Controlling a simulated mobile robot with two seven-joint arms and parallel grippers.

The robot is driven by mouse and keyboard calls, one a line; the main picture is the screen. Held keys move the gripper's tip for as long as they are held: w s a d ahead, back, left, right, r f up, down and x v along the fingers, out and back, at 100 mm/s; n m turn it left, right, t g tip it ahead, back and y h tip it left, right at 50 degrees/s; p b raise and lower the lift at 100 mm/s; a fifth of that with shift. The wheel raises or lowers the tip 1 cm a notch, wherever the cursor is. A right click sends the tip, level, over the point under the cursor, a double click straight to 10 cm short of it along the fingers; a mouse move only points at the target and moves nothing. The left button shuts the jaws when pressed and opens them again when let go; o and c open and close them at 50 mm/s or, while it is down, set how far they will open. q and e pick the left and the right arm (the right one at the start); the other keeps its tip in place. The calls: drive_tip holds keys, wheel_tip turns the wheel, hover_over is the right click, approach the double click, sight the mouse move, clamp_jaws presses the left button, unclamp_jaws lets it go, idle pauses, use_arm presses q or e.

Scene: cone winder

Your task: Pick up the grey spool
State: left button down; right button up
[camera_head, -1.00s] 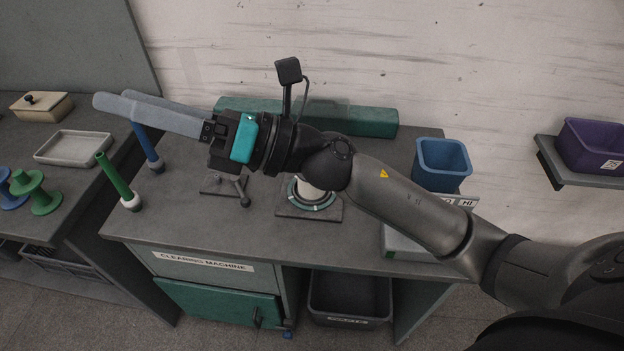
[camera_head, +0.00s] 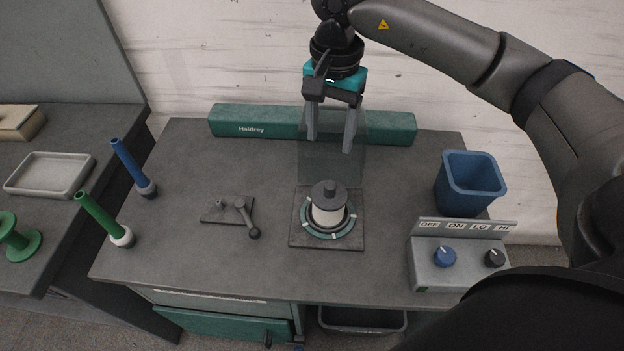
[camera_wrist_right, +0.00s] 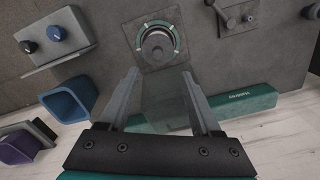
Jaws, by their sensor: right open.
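A spool with a dark grey top and knob and a pale body (camera_head: 327,205) stands upright in a ring on a square plate (camera_head: 328,243), in the middle of the table. The right wrist view shows the spool (camera_wrist_right: 157,44) from above, just beyond my fingertips. My right gripper (camera_head: 331,145) points down, open and empty, above and behind the spool and apart from it. A clear panel (camera_head: 352,165) stands behind the spool, overlapping the fingers in view; I cannot tell the exact gap. My left gripper is not in view.
A blue bin (camera_head: 470,182) and a control box with knobs (camera_head: 442,280) are at the right. A small lever fixture (camera_head: 230,210) is left of the plate. Blue (camera_head: 132,168) and green (camera_head: 103,218) pegs stand farther left. A green bar (camera_head: 255,122) runs along the back.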

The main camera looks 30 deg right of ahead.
hover_over(330, 185)
wheel_tip(330, 185, down, 4)
drive_tip(key=f, duration=0.4)
drive_tip(key=shift+s+a+f, duration=0.35)
drive_tip(key=shift+f, duration=0.85)
drive_tip(key=f, duration=0.3)
drive_tip(key=shift+w+d+f, duration=0.3)
drive_tip(key=shift+d+f, duration=0.05)
drive_tip(key=shift+f, duration=0.4)
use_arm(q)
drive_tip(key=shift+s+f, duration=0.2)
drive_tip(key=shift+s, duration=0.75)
use_arm(e)
drive_tip(key=shift+c, duration=0.7)
clamp_jaws()
